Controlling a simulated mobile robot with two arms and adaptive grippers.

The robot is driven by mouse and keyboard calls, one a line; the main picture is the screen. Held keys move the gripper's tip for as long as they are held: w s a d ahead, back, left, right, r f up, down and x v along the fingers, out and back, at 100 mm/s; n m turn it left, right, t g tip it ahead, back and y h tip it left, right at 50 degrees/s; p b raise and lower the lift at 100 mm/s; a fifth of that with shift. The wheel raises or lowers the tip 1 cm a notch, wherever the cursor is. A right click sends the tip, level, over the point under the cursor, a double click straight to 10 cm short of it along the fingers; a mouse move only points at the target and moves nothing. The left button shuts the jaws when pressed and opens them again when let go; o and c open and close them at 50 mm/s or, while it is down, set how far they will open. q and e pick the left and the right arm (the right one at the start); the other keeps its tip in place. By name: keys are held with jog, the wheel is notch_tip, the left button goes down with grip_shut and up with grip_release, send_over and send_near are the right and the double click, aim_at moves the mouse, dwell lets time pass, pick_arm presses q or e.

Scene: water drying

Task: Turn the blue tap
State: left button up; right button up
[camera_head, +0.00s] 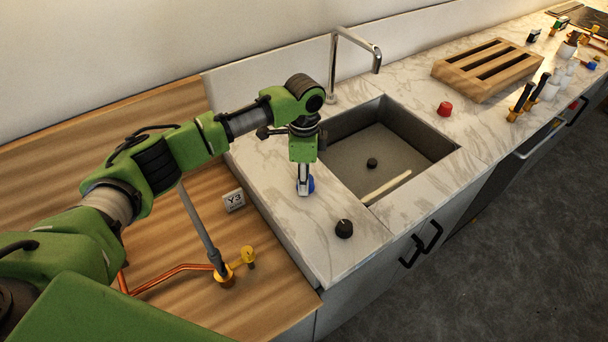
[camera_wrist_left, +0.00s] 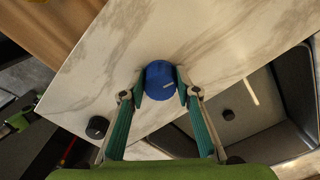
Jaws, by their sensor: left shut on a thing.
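The blue tap (camera_head: 310,184) is a small round knob on the marble counter (camera_head: 345,260), left of the sink. In the left wrist view the blue tap (camera_wrist_left: 160,81) sits between my two fingertips, with a short pale mark on its top. My left gripper (camera_head: 304,188) points straight down over it and is shut on it; it also shows in the left wrist view (camera_wrist_left: 160,90). In the head view the gripper hides much of the tap. My right gripper is not in view.
The sink (camera_head: 400,150) with a pale stick (camera_head: 386,187) and the chrome faucet (camera_head: 333,70) lie right of my gripper. A black knob (camera_head: 344,229) is in front; a red knob (camera_head: 445,109) and wooden rack (camera_head: 487,70) are beyond. Copper pipe (camera_head: 170,277) lies left.

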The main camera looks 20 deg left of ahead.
pick_arm(q)
jog(key=m+p, duration=0.2)
jog(key=m, duration=0.1)
jog(key=shift+r+m, duration=0.15)
jog(key=shift+m, duration=0.25)
jog(key=m+p, duration=0.1)
jog(key=m, duration=0.3)
jog(key=shift+w+m, duration=0.15)
jog(key=shift+m, duration=0.15)
jog(key=m, duration=0.4)
jog(key=shift+d, duration=0.1)
jog(key=shift+w+m, duration=0.1)
jog(key=shift+m, duration=1.5)
jog(key=o, duration=1.1)
